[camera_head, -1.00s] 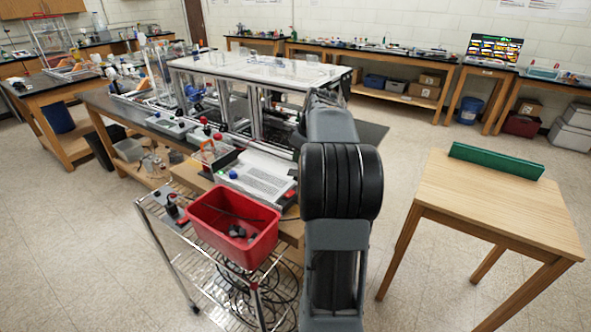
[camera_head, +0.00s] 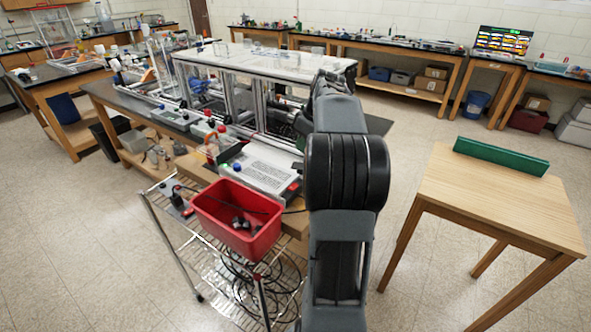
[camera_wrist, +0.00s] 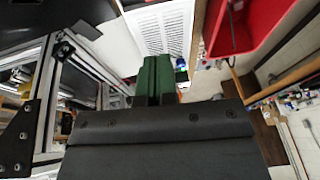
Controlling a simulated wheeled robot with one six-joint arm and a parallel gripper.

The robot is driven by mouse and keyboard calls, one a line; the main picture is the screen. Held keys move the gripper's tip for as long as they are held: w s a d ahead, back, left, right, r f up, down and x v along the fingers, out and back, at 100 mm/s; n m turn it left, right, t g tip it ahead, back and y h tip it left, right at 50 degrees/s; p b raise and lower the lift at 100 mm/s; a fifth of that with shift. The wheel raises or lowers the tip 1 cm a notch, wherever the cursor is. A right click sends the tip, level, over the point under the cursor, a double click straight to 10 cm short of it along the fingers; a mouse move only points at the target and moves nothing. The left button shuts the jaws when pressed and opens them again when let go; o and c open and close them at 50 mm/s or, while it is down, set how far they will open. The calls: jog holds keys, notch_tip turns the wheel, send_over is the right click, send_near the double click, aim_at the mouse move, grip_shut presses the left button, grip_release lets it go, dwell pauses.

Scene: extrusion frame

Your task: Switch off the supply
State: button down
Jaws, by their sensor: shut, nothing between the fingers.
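The supply (camera_head: 268,166) appears to be the flat grey box with a printed white top, on the bench end left of my arm. A red switch-like part (camera_head: 294,187) is at its near right corner, and a blue knob (camera_head: 237,166) is at its left side. In the wrist view the printed white sheet (camera_wrist: 163,28) lies beyond my gripper (camera_wrist: 160,72). The green fingers are shut together and empty, apart from a blue knob (camera_wrist: 194,61) to their right. In the head view my arm hides the gripper. No switch shows clearly in the wrist view.
A red bin (camera_head: 236,228) with dark parts sits on a wire cart (camera_head: 180,238) in front of the bench. The aluminium extrusion frame (camera_head: 263,105) stands behind the supply. A wooden table (camera_head: 490,205) with a green block (camera_head: 500,156) is at right. Floor between is clear.

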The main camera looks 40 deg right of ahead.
aim_at(290, 187)
jog(key=shift+f, duration=0.15)
jog(key=x, duration=0.4)
jog(key=p+x, duration=0.1)
jog(key=x, duration=0.3)
jog(key=s+x, duration=0.1)
jog(key=x, duration=0.3)
jog(key=shift+a+f, duration=0.1)
jog(key=shift+f, duration=0.1)
jog(key=shift+a+f, duration=0.15)
jog(key=shift+f, duration=0.5)
jog(key=shift+f, duration=0.15)
